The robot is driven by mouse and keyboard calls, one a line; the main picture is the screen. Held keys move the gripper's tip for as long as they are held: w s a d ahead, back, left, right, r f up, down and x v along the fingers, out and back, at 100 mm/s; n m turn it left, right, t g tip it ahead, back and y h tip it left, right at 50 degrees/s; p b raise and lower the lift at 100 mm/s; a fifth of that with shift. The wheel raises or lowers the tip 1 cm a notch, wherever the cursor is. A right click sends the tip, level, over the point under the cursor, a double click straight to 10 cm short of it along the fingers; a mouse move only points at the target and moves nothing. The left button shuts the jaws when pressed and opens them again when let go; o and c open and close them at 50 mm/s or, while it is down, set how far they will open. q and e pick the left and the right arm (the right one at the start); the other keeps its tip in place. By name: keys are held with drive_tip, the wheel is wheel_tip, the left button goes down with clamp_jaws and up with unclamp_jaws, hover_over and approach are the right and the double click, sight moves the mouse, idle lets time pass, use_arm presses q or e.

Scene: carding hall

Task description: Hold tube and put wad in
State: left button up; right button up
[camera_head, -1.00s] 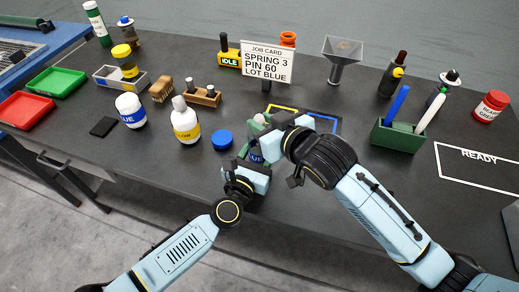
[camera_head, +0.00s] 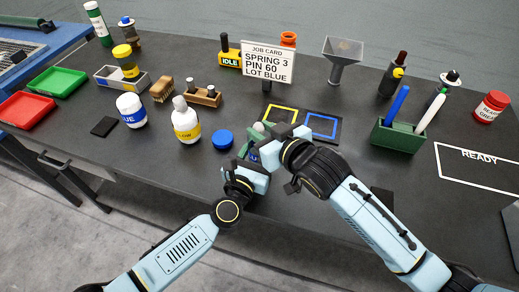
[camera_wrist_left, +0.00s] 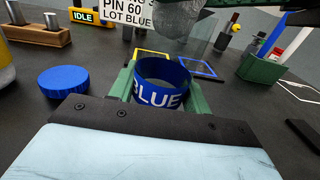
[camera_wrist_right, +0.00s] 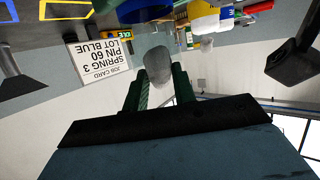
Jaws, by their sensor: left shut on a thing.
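The tube shows in the left wrist view as an open-topped cylinder with a blue band (camera_wrist_left: 158,98) lettered BLUE. My left gripper (camera_wrist_left: 158,92) is shut around it, with a green finger on each side, and holds it upright. In the head view the tube is mostly hidden behind the grippers. The wad (camera_wrist_right: 158,68) is a pale grey soft lump between the green fingertips of my right gripper (camera_wrist_right: 160,82). In the head view my right gripper (camera_head: 272,140) is close above the tube, by my left gripper (camera_head: 248,168). I cannot tell whether the wad touches the tube's rim.
A blue cap (camera_head: 223,139) lies left of the grippers. A mat with a yellow frame (camera_head: 281,117) and a blue frame (camera_head: 322,125) is behind. The job card (camera_head: 266,63), funnel (camera_head: 342,60) and green pen box (camera_head: 397,137) stand around. The front right table is mostly free.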

use_arm(q)
drive_tip(key=shift+s+d+r, duration=0.1)
drive_tip(key=shift+s+d, duration=0.05)
drive_tip(key=shift+d, duration=0.15)
use_arm(e)
drive_tip(key=shift+o, duration=0.9)
drive_tip(key=shift+s+d+f, duration=0.1)
drive_tip(key=shift+s+f, duration=0.05)
drive_tip(key=shift+f, duration=0.45)
drive_tip(key=shift+s+f, duration=0.1)
drive_tip(key=shift+f, duration=0.5)
drive_tip(key=shift+s+d, duration=0.15)
drive_tip(key=shift+s, duration=0.05)
use_arm(q)
drive_tip(key=shift+a, duration=0.25)
use_arm(e)
drive_tip(key=shift+o, duration=0.5)
drive_tip(key=r+v, duration=0.2)
drive_tip(key=v, duration=0.9)
drive_tip(key=shift+r, duration=0.3)
use_arm(q)
drive_tip(key=o, duration=1.5)
drive_tip(key=shift+c, duration=0.2)
